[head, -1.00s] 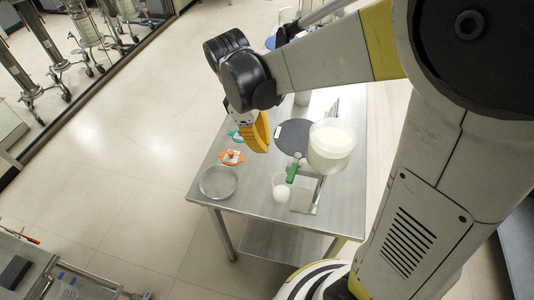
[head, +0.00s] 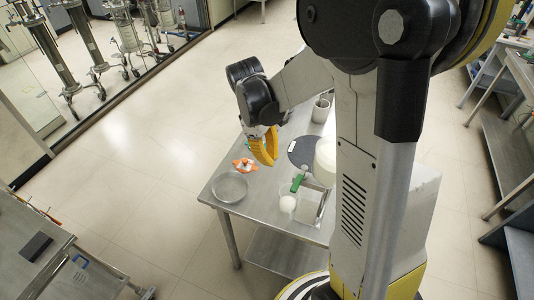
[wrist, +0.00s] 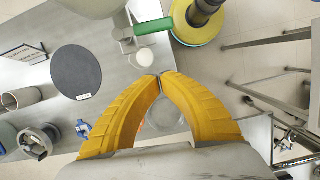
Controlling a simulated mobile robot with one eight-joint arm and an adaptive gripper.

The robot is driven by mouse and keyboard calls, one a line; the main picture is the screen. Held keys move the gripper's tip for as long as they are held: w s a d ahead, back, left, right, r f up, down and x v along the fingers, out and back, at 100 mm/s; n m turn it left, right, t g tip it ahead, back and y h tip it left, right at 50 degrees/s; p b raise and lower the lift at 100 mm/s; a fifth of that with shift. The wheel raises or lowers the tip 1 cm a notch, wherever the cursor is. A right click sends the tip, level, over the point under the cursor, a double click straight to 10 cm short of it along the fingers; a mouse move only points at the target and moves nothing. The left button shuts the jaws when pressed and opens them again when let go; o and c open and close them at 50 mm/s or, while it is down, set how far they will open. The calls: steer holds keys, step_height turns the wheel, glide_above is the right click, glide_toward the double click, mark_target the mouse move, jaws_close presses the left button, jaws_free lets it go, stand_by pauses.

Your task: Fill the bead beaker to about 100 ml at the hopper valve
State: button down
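The hopper (head: 325,158), pale with white contents, stands over the right side of the steel table and is partly hidden by my arm in the head view. Its green valve handle (head: 297,183) also shows in the wrist view (wrist: 153,27). Below the valve is the bead beaker (head: 288,203), with white beads in it; the wrist view shows white beads (wrist: 144,58) just beyond my fingertips. The fill level cannot be read. My yellow gripper (head: 268,160) is above the table, left of the hopper. In the wrist view (wrist: 159,78) its fingertips meet, with nothing between them.
A clear round dish (head: 230,187) lies at the table's front left, with an orange item (head: 244,165) behind it. A dark round pad (head: 303,152) and a metal cup (head: 321,108) are farther back. Open floor lies left of the table (head: 262,203).

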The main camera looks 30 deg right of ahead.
mark_target(299, 181)
steer(key=s+d+f, duration=0.3)
steer(key=s+f, duration=0.1)
steer(key=f, duration=0.1)
steer(key=shift+s, duration=0.2)
steer(key=shift+f, duration=0.1)
steer(key=shift+s+d+n+b, duration=0.2)
steer(key=shift+s+n+b, duration=0.25)
steer(key=shift+s+n, duration=0.2)
